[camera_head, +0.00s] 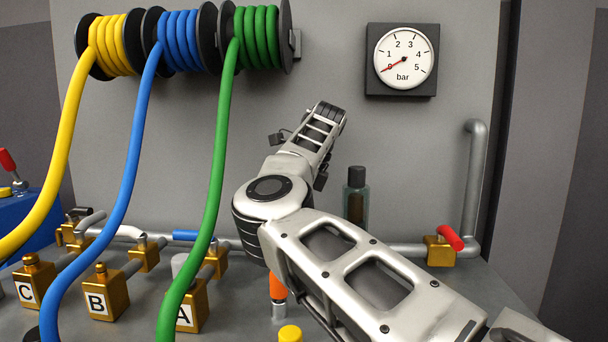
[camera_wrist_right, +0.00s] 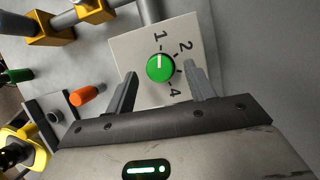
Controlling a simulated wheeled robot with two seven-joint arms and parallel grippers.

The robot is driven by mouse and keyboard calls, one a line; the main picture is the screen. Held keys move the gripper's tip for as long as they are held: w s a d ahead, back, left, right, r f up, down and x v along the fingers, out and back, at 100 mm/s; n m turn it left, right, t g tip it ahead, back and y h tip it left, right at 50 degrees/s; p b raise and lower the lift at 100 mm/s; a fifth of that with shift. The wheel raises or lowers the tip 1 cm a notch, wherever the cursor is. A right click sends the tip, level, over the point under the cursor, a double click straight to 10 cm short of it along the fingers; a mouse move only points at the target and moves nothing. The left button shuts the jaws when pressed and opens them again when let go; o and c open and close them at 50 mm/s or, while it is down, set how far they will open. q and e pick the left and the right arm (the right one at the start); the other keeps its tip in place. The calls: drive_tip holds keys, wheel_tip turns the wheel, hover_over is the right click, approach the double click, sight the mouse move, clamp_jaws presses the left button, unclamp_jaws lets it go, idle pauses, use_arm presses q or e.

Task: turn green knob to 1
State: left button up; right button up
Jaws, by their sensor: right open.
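The green knob (camera_wrist_right: 160,68) sits on a white square dial plate (camera_wrist_right: 125,45) in the right wrist view. The numerals 1, 2 and 4 show around it. The knob's white mark points toward the top of that view, close to the 1. My right gripper (camera_wrist_right: 161,88) is open, with one finger on each side of the lower part of the plate; I cannot tell whether either finger touches the knob. In the head view my right arm reaches in from the lower right; the knob and fingertips cannot be made out there. My left gripper is not in view.
The bar gauge (camera_head: 402,57) reads about 0. Yellow (camera_head: 62,150), blue (camera_head: 133,170) and green (camera_head: 216,160) hoses hang from spools. Brass valves A, B and C stand at the left. A dark bottle (camera_head: 356,197), an orange-handled tool (camera_head: 278,287) and a red-handled valve (camera_head: 440,250) are nearby.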

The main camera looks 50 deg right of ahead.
drive_tip(key=p+v, duration=0.2)
drive_tip(key=v, duration=1.2)
drive_tip(key=shift+r, duration=0.3)
drive_tip(key=shift+s, duration=0.1)
drive_tip(key=shift+s+f, duration=0.1)
